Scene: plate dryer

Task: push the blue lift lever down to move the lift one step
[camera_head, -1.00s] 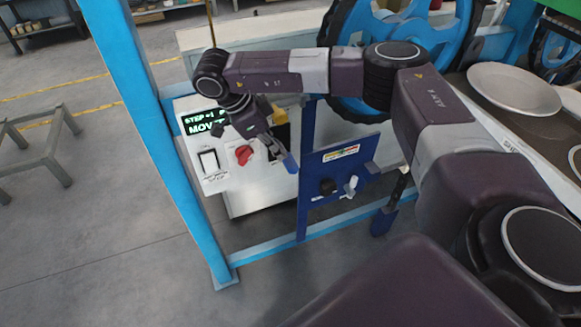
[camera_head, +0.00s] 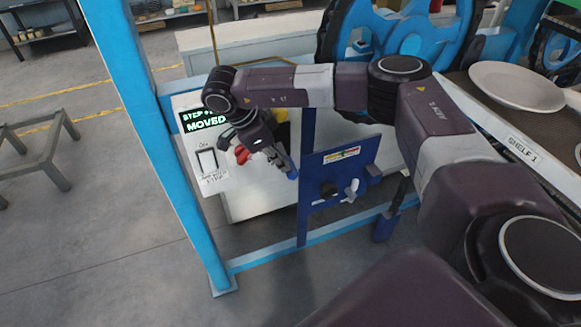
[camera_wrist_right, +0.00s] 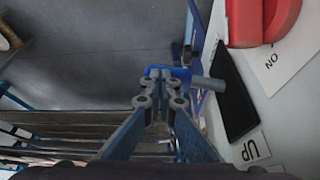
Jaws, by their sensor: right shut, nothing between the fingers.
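The blue lift lever (camera_head: 292,173) shows in the head view as a small blue end just past my right fingertips. In the right wrist view its blue grip (camera_wrist_right: 168,71) lies across the fingertips, with a grey rod running right toward a black slot (camera_wrist_right: 232,92) marked UP. My right gripper (camera_head: 281,160) is shut with nothing between its fingers. Its tips (camera_wrist_right: 160,86) are at the grip and seem to touch it; exact contact is hard to tell. The control box display (camera_head: 203,121) reads STEP and MOVED, partly hidden by my arm. My left gripper is not in view.
A red knob (camera_head: 242,154) on the box is partly hidden behind my right gripper. A blue panel (camera_head: 340,168) with knobs stands right of it. A light-blue post (camera_head: 150,130) rises on the left. A shelf with a white plate (camera_head: 515,86) is at right.

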